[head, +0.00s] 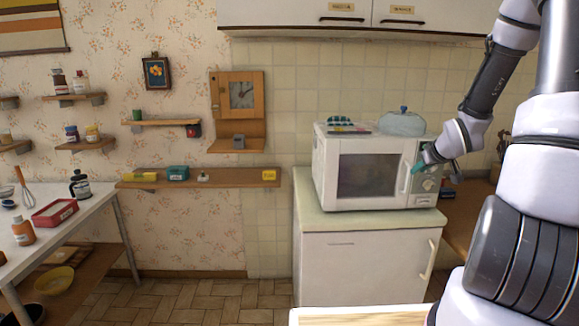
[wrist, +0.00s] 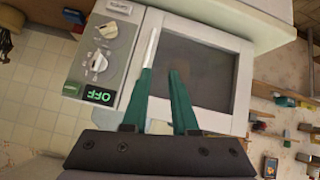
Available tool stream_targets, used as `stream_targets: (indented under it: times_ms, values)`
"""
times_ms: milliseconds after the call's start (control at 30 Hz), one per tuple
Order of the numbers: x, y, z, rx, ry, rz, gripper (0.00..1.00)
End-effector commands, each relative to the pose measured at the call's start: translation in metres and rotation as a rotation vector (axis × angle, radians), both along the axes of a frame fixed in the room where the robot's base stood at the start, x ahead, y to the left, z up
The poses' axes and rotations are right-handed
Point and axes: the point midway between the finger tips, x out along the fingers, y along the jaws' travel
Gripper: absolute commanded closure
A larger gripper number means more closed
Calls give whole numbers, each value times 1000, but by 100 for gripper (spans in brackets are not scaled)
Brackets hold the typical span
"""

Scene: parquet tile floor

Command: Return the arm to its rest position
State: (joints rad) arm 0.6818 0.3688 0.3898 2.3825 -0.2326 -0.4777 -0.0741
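My gripper (head: 417,165) is at the right front of the white microwave (head: 330,185), by the door's edge and control panel. In the wrist view its two green fingers (wrist: 163,72) are apart with a narrow gap, and nothing shows held between them. The silver door handle (wrist: 152,46) appears at the tip of the left finger; whether they touch I cannot tell. The microwave door (wrist: 200,62) is shut, and its display (wrist: 100,95) reads OFF. My arm reaches in from the right and is bent, extended toward the microwave.
The microwave stands on a white cabinet (head: 365,262), with a blue-grey lidded dish (head: 401,124) on top. Wall cupboards (head: 300,14) hang above. A wooden shelf (head: 225,178) is left of it, and a white table (head: 80,212) stands further left. Floor (head: 190,295) between is clear.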

Motion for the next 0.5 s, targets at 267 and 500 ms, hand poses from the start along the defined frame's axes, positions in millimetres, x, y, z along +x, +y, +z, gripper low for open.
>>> stream_targets:
  times_ms: [267,500]
  values:
    - [-53,34,97,-2,96,-171,73]
    - [-128,79,166,135,141,-305,73]
